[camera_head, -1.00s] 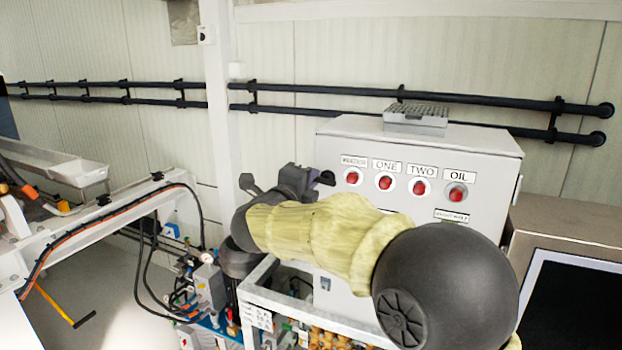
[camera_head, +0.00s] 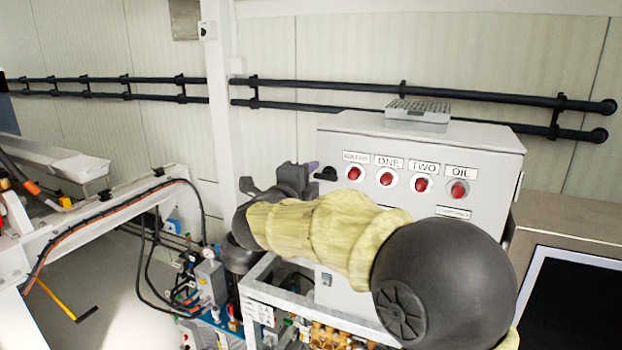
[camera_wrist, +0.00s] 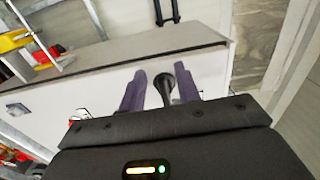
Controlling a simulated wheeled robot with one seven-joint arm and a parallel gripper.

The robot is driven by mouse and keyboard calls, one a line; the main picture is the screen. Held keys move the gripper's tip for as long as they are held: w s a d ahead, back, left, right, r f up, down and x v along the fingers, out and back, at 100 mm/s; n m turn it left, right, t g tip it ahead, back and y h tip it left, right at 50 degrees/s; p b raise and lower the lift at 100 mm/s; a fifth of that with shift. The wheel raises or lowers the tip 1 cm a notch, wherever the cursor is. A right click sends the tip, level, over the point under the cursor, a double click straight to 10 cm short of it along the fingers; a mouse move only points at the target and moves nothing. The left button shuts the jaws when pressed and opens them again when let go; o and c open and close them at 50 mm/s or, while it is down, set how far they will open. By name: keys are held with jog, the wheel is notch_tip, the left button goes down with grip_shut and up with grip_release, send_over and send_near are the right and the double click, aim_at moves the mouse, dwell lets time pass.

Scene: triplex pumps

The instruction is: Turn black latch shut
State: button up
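The black latch (camera_head: 326,174) sticks out from the left edge of the grey control cabinet's front, left of the red buttons. In the wrist view the latch (camera_wrist: 167,88) shows as a dark round-ended knob between my two purple fingers, nearer the right finger. My gripper (camera_wrist: 161,90) is open, with a visible gap on the latch's left side. I cannot tell whether the right finger touches it. In the head view my gripper (camera_head: 313,167) is just left of the latch, mostly hidden behind my wrist.
The cabinet (camera_head: 470,150) carries a grey perforated tray (camera_head: 418,112) on top and a row of red buttons (camera_head: 422,184). A white frame (camera_head: 290,298) with pipes and fittings stands below my arm. Black rails (camera_head: 400,94) run along the wall behind.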

jog(key=b+v, duration=0.5)
jog(key=v, duration=1.2)
jog(key=shift+s+b, duration=0.2)
jog(key=shift+b, duration=0.2)
